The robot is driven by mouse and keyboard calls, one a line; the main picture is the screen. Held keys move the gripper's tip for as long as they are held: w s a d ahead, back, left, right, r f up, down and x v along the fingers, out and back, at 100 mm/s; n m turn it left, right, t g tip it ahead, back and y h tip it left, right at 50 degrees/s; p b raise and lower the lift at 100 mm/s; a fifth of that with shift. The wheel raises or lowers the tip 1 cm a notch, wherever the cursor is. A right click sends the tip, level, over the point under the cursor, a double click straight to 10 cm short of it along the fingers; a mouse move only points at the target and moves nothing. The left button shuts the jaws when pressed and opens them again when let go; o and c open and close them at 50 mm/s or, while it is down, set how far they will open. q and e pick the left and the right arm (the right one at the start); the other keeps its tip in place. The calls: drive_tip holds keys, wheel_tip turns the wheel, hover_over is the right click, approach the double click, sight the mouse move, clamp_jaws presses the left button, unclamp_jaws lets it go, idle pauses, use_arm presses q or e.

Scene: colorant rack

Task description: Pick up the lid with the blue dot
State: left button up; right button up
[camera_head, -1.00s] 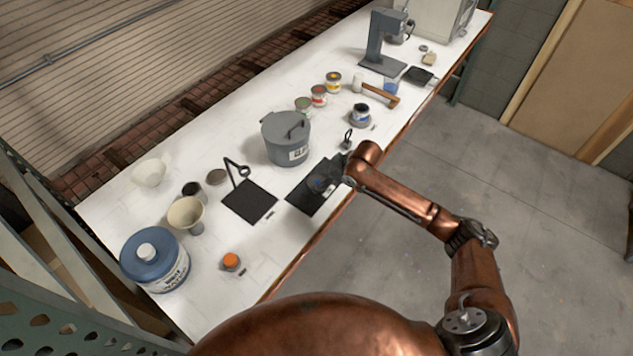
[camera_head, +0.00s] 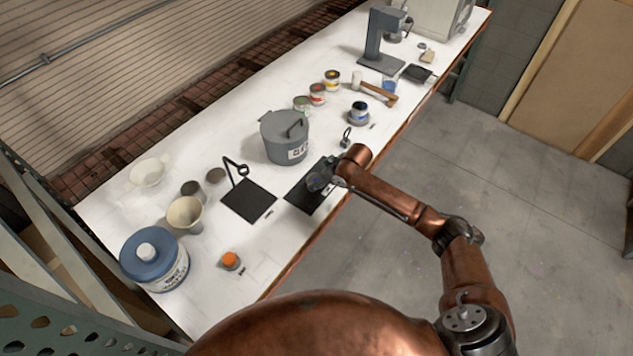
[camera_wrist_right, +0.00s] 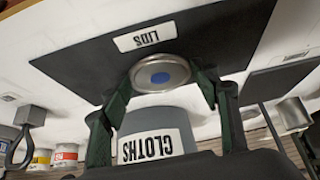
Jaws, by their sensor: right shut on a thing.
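The lid with the blue dot (camera_wrist_right: 160,74) is a round silvery disc. In the right wrist view it sits between the fingertips of my right gripper (camera_wrist_right: 162,88), which is shut on it. Behind it in that view is the black mat labelled LIDS (camera_wrist_right: 95,62). In the head view the right gripper (camera_head: 325,178) is over this black mat (camera_head: 304,199), and the lid is small and partly hidden there. I cannot tell exactly how far the lid is from the mat. My left gripper is not in view.
A grey CLOTHS bin (camera_head: 285,140) stands just behind the mat. A second black mat (camera_head: 247,201) lies to the left. A blue-lidded tub (camera_head: 155,262), an orange-capped item (camera_head: 231,260), several paint cans and a hammer (camera_head: 379,92) are on the white bench.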

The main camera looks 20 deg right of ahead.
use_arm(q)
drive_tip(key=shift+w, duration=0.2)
use_arm(e)
drive_tip(key=shift+c, duration=0.2)
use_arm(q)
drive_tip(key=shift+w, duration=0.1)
use_arm(e)
drive_tip(key=shift+r, duration=0.1)
